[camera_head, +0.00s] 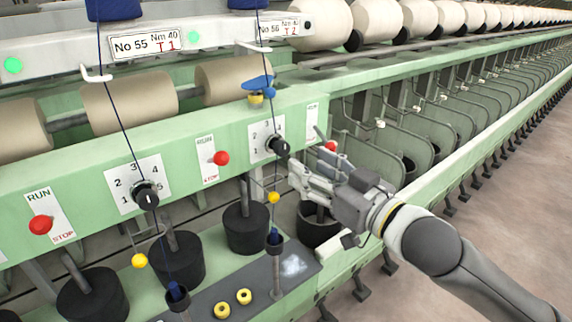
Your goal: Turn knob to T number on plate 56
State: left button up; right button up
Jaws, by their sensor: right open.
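The white plate 56 (281,29) at the top reads "No 56 Nm 40 T 2", with the T 2 in red. Below it on the green rail is a numbered white dial (261,136) with a black knob (279,147). The numbers run from 1 to 4; I cannot tell which one the knob points to. My right gripper (303,160) is open just right of the knob, with its fingers pointing left towards it. I cannot tell whether a fingertip touches the knob. My left gripper is not in view.
Left of it, plate 55 (146,44) reads T 1, above another dial knob (146,194). Red run/stop knobs (221,158) stick out beside the dials. Dark blue threads, yellow beads (274,197) and black cans (246,228) lie below. The floor at right is clear.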

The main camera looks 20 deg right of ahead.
aim_at(285, 151)
jog(key=p+x, duration=0.2)
jog(key=x, duration=0.5)
jog(key=shift+w+a+p, duration=0.2)
jog(key=shift+w+p, duration=0.15)
jog(key=shift+w, duration=0.2)
jog(key=shift+c, duration=0.3)
jog(key=c, duration=1)
